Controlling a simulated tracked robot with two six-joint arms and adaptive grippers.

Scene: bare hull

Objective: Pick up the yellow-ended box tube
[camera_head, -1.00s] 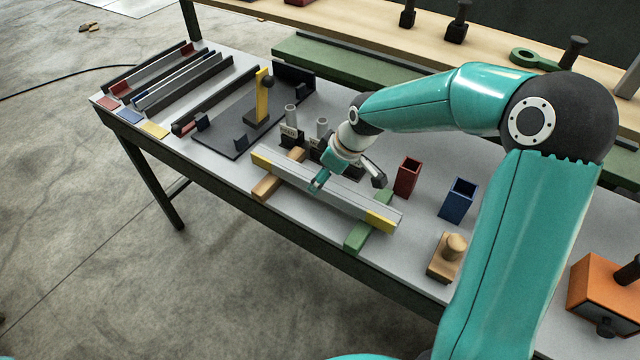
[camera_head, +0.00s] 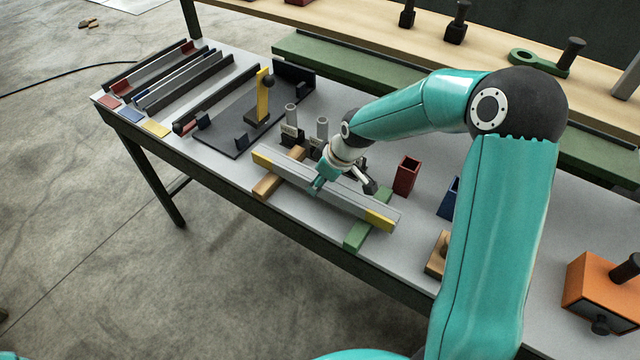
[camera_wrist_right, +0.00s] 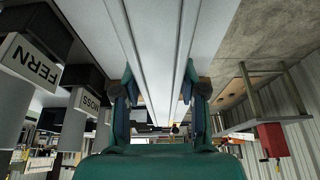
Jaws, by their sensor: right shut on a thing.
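The yellow-ended box tube (camera_head: 350,203) is a long grey bar with yellow ends, lying across a wooden block (camera_head: 266,186) and a green block (camera_head: 356,236) on the bench. My right gripper (camera_head: 318,186) is shut on the tube near its middle. In the right wrist view the tube (camera_wrist_right: 150,40) runs between the two fingers (camera_wrist_right: 157,92), one on each side. Whether the tube has lifted off the blocks I cannot tell. My left gripper is not in view.
Small stands with name labels (camera_wrist_right: 30,62) stand close behind the tube. A red open box (camera_head: 407,176) and a blue one (camera_head: 449,197) stand to the right. A dark plate with a yellow upright (camera_head: 263,98) and a rack of bars lie to the left.

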